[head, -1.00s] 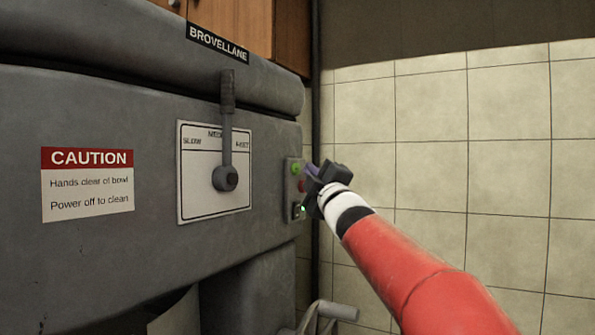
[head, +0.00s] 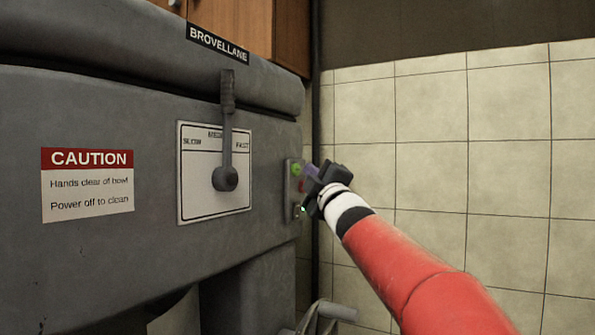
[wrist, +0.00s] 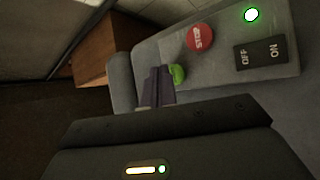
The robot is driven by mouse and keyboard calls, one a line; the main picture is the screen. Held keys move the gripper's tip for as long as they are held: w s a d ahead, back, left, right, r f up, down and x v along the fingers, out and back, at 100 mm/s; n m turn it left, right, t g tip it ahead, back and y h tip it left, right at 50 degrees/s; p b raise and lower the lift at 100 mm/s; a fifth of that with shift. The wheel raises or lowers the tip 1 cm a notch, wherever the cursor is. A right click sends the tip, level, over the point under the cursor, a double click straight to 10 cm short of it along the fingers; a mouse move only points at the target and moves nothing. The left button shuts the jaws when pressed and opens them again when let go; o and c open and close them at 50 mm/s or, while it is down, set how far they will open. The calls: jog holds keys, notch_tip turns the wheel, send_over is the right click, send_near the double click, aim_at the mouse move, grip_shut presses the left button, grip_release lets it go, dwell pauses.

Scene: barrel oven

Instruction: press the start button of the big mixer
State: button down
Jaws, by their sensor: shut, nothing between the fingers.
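The big mixer (head: 80,105) is a large grey machine filling the left of the head view. Its small control panel (head: 292,203) is at its right end, with a green button (head: 296,169) above a red button. In the wrist view, the green button (wrist: 178,73) is beside the fingertips of my gripper (wrist: 160,75), and the red STOP button (wrist: 200,37) is farther right. My gripper (head: 312,171) is shut and empty in front of the panel, close to the green button. The fingers partly hide the green button in the wrist view, and I cannot tell whether they touch it.
An OFF/ON switch (wrist: 260,53) and a lit green lamp (wrist: 251,15) are on the same panel. A speed lever (head: 227,140) stands out from the mixer's front, left of the panel. A tiled wall (head: 430,110) is behind my arm.

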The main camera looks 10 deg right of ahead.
dwell(0.7)
jog(key=shift+w+a, duration=0.25)
jog(key=shift+a, duration=0.1)
